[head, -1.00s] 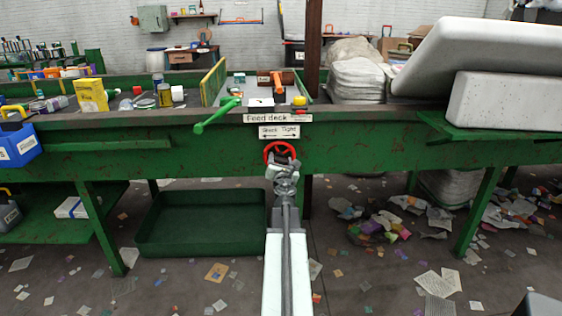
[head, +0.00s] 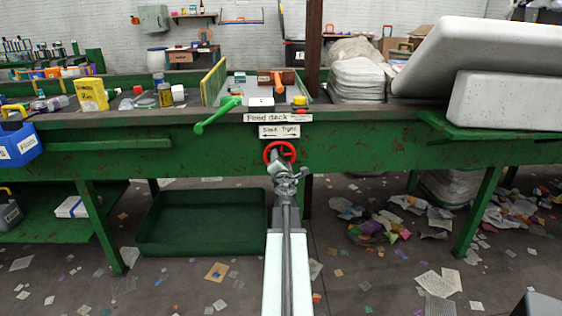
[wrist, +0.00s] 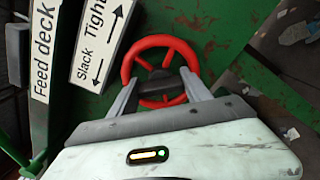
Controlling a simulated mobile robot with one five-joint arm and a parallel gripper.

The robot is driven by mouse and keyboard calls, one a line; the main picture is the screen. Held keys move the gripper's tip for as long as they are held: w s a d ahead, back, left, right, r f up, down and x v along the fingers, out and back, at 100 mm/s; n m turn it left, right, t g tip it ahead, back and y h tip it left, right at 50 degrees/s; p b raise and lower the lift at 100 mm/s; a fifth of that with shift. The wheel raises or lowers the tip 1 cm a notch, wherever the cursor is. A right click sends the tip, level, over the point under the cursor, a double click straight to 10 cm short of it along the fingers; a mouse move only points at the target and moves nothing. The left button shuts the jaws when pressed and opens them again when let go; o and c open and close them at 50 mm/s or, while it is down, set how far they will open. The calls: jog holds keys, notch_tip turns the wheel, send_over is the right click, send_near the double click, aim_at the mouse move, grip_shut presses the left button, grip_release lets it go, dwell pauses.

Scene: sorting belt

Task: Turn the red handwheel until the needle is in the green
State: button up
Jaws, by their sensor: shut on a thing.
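The red handwheel (head: 268,151) is on the front of the green feed deck, under the "Slack / Tight" label (head: 279,131). It also shows in the wrist view (wrist: 166,41), tilted, with a dark hub. My gripper (head: 281,160) reaches the wheel from the front. In the wrist view my gripper (wrist: 160,84) has a finger on either side of the hub and is shut on the wheel. The label also shows in the wrist view (wrist: 100,42), with an arrow beside each word. I can make out no gauge, needle or green zone in either view.
A green lever (head: 216,115) sticks out over the deck edge left of the wheel. A yellow-topped red button (head: 299,103) stands above it. A green bin (head: 200,224) lies below to the left. Paper scraps litter the floor.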

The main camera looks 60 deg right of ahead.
jog(key=shift+m, duration=1.1)
jog(key=o, duration=1.4)
jog(key=shift+c, duration=0.2)
jog(key=shift+a, duration=0.1)
